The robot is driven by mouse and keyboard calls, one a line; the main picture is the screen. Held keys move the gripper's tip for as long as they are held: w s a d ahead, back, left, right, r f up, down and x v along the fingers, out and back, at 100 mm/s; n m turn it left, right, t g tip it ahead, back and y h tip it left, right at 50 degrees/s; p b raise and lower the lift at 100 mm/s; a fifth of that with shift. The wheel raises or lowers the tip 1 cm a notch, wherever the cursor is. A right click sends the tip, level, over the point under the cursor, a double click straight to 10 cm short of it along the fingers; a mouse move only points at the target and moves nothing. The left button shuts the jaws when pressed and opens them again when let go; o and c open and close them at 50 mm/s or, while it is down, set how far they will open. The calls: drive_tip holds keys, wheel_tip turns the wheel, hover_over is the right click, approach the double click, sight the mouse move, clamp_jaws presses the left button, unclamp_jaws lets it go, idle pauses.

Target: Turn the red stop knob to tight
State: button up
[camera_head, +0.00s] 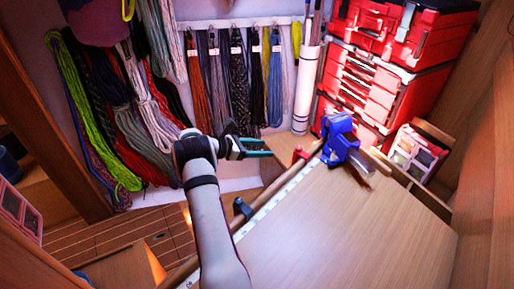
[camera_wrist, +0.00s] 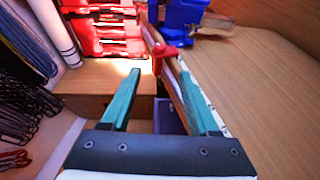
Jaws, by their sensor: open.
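The red stop knob (camera_head: 300,154) sits on a rail along the table's far left edge, just left of a blue vise-like tool (camera_head: 341,138). In the wrist view the knob (camera_wrist: 164,57) stands a little beyond my fingertips, between their lines and nearer the right finger. My gripper (camera_head: 270,147) is open, with two teal fingers pointing toward the knob from the left and a gap left before it. The gripper (camera_wrist: 161,85) holds nothing in the wrist view. The lower part of the knob's mount is partly hidden by the right finger there.
The wooden tabletop (camera_head: 350,225) is broad and clear. A scale strip (camera_head: 273,203) and a black fitting (camera_head: 241,208) lie along its left edge. Red toolboxes (camera_head: 385,65) stand behind. Coiled lines (camera_head: 130,95) hang on the wall at left. A clear-fronted box (camera_head: 414,152) stands at right.

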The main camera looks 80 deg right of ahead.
drive_tip(key=shift+v, duration=1.05)
